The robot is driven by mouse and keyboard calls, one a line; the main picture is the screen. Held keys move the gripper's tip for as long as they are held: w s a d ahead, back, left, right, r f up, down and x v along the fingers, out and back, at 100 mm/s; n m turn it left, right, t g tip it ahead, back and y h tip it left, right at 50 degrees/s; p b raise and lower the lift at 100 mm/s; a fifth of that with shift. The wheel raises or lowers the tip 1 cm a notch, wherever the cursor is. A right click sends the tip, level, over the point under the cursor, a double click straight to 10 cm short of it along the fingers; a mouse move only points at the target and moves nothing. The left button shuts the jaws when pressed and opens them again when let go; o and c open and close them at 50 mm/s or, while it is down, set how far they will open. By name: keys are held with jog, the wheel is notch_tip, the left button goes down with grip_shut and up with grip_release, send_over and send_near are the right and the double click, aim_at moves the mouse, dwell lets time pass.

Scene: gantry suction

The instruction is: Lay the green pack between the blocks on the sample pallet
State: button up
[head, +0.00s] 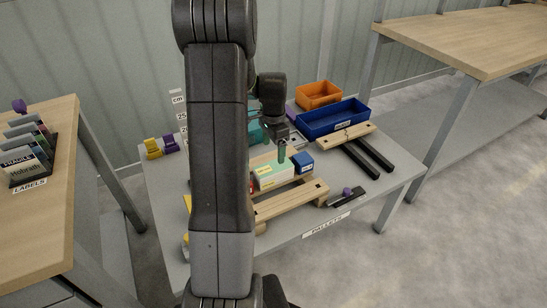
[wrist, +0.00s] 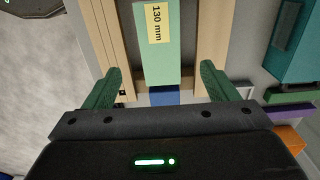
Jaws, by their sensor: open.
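The green pack (head: 270,175) lies on the wooden sample pallet (head: 292,202), its top green and a pale side showing. A blue block (head: 303,162) stands at its right end in the head view. In the wrist view the pack (wrist: 158,55), with a yellow "130 mm" label, lies lengthwise between two wooden slats, with the blue block (wrist: 165,97) at its near end. My gripper (wrist: 160,72) is open, its green fingers on either side of the pack with gaps visible. In the head view one green finger of my gripper (head: 282,152) shows above the pack; my arm hides the pallet's left part.
Behind the pallet stand a blue bin (head: 332,119) and an orange bin (head: 318,95). A second wooden piece (head: 340,137) and black bars (head: 368,156) lie to the right. A black strip with a purple knob (head: 347,191) lies near the front edge. The table's right end is clear.

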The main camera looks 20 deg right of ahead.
aim_at(274, 166)
notch_tip(274, 166, up, 3)
jog(key=shift+f, duration=0.15)
jog(key=shift+f, duration=0.1)
notch_tip(274, 166, down, 14)
jog(key=shift+r+b, duration=0.2)
jog(key=shift+b, duration=0.95)
jog(key=shift+r, duration=0.3)
